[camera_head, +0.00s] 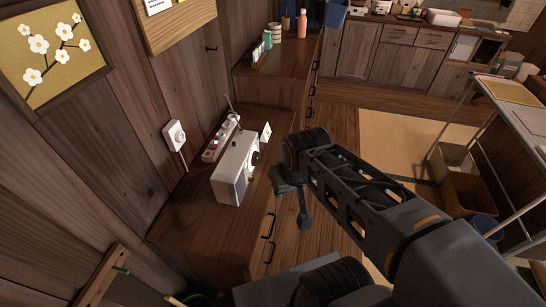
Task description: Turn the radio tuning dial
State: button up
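A white box-shaped radio (231,170) stands on a dark wooden cabinet top left of centre, with a thin antenna rising behind it. A dark round dial (255,158) shows on its right-facing front, seen at a steep angle. My gripper (290,190) is just right of the radio, beyond the cabinet's front edge in the picture, and appears apart from the dial. Its fingers point down and left, and nothing is seen held in it. The gap between its fingertips is not clear from this angle.
A strip with several sockets or knobs (221,138) lies behind the radio, and a small white plate (266,132) stands beside it. A white wall box (174,134) hangs at left. The cabinet top (190,215) in front of the radio is bare.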

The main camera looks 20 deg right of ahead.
aim_at(255, 159)
jog(key=k, duration=0.5)
jog(key=z, duration=1.95)
jog(key=i, duration=1.1)
jog(key=u, duration=2.35)
